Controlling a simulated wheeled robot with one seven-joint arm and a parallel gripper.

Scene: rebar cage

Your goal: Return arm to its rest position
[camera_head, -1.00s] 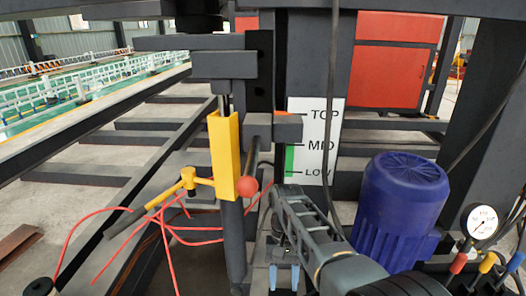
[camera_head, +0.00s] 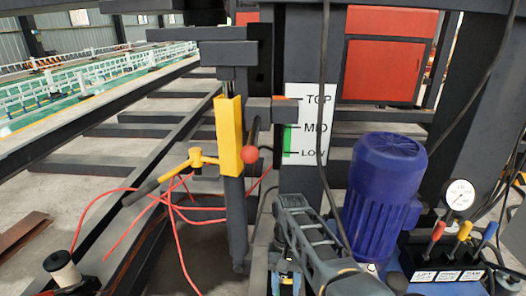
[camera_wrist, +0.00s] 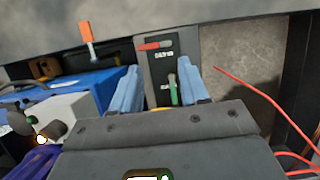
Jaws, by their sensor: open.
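My gripper (camera_head: 285,283) is at the bottom middle of the head view, at the end of my grey arm, pointing down. Its two light blue fingers also show in the wrist view (camera_wrist: 160,90), spread apart. Nothing is held between them. Beyond the fingers in the wrist view is a dark panel (camera_wrist: 159,62) with a red marker, a green part and small white lettering. The fingertips do not visibly touch it.
A blue motor (camera_head: 383,190) stands close right of my arm. A yellow post (camera_head: 229,135) with a yellow-handled lever and a red ball (camera_head: 249,155) stands left. Red wires (camera_head: 172,200) hang there. A TOP/MID/LOW sign (camera_head: 312,125) is behind. A lever box (camera_head: 450,255) and gauge (camera_head: 460,195) are right.

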